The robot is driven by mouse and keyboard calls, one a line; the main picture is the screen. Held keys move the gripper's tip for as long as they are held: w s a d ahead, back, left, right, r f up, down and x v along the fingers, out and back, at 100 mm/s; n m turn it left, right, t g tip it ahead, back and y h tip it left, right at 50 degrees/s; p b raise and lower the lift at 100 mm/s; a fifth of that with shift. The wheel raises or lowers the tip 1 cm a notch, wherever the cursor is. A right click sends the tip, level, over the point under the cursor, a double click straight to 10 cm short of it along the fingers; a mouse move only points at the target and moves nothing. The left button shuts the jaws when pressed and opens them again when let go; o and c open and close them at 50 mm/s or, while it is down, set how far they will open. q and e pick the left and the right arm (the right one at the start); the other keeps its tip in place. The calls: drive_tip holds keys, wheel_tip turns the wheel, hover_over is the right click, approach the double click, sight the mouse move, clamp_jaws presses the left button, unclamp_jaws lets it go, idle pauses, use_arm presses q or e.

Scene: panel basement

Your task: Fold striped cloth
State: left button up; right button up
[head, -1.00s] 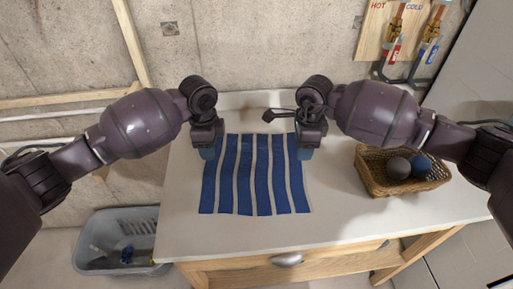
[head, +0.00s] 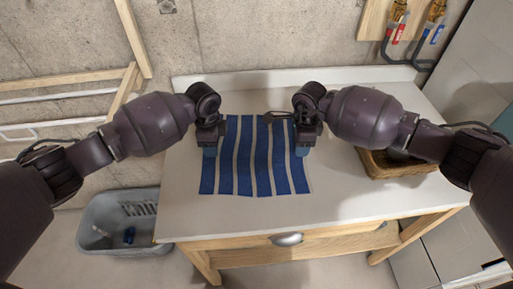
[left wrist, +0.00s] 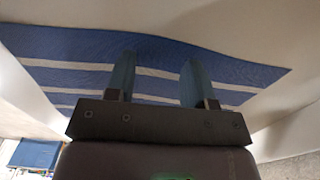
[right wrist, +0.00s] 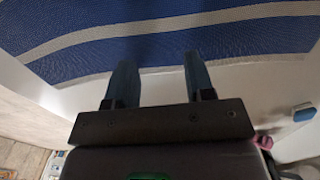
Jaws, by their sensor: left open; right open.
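The blue and white striped cloth (head: 254,170) lies flat and spread out on the white tabletop. My left gripper (head: 210,150) is at the cloth's left edge, towards its far half. In the left wrist view its two fingers (left wrist: 158,75) are apart, with the cloth beneath and beyond them. My right gripper (head: 303,149) is at the cloth's right edge. In the right wrist view its fingers (right wrist: 155,75) are apart, with their tips near the cloth's edge (right wrist: 180,45). Neither gripper visibly holds cloth. I cannot tell whether the fingertips touch it.
A wicker basket (head: 378,168) stands on the table at right, partly hidden by my right arm. A grey laundry basket (head: 100,235) is on the floor at left. The tabletop in front of the cloth (head: 270,215) is clear. A concrete wall rises behind.

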use_arm(q)
drive_tip(key=shift+f, duration=0.1)
use_arm(e)
drive_tip(key=shift+f, duration=0.1)
idle(0.3)
use_arm(q)
clamp_jaws()
use_arm(e)
drive_tip(key=shift+f, duration=0.1)
clamp_jaws()
idle(0.4)
